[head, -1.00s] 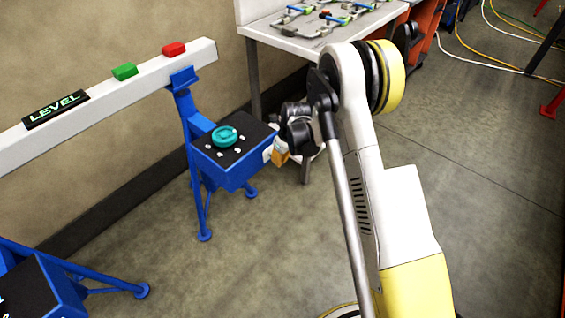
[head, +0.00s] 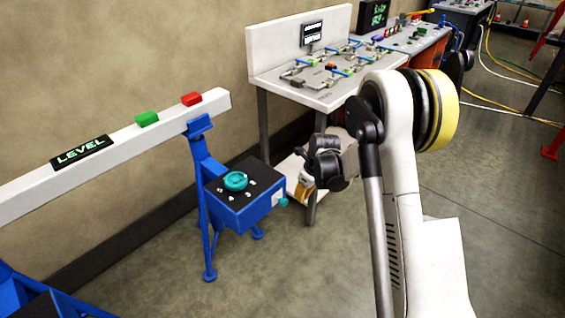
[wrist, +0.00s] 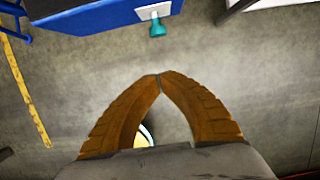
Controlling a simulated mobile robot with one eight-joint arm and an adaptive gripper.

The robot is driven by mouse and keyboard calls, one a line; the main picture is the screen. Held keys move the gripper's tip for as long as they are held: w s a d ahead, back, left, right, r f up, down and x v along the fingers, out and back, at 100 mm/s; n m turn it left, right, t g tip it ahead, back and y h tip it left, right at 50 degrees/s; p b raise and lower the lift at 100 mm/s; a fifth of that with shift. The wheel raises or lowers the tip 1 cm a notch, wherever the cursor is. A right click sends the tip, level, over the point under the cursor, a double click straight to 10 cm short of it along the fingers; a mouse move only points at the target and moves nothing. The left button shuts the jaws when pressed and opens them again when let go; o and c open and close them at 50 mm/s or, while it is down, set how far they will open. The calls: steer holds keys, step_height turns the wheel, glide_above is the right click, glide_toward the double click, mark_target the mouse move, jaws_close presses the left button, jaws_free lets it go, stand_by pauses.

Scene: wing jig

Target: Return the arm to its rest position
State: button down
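My arm (head: 400,170) stands on the right of the head view, white with a yellow and black joint, folded down toward the left. My gripper (wrist: 159,76) shows in the wrist view with its two orange-brown fingers meeting at the tips and nothing visible between them. In the head view the gripper is small and partly hidden by the dark wrist. The blue jack stand (head: 243,211) with a teal knob (head: 235,180) on top is left of the gripper. A teal fitting (wrist: 157,27) on its side lies ahead of the fingertips, apart from them.
A workbench (head: 330,98) with valves and pipes stands behind the arm. Open concrete floor lies right; cables run at the far right.

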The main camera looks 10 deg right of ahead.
steer(key=s+a+r+n+t, duration=0.1)
steer(key=s+r+n, duration=0.45)
steer(key=r, duration=0.45)
steer(key=s+a+r+n+t, duration=0.1)
steer(key=s+r+n, duration=0.5)
steer(key=r, duration=0.4)
steer(key=s+r+n+t, duration=0.1)
steer(key=s+r+n, duration=0.2)
steer(key=s+n, duration=0.5)
steer(key=s+r+n+t+h, duration=0.1)
steer(key=s+r+n+t, duration=0.1)
steer(key=s+n, duration=0.7)
steer(key=shift+s+a+r+h, duration=0.2)
steer(key=shift+s+r+h, duration=0.1)
steer(key=shift+s+r, duration=0.15)
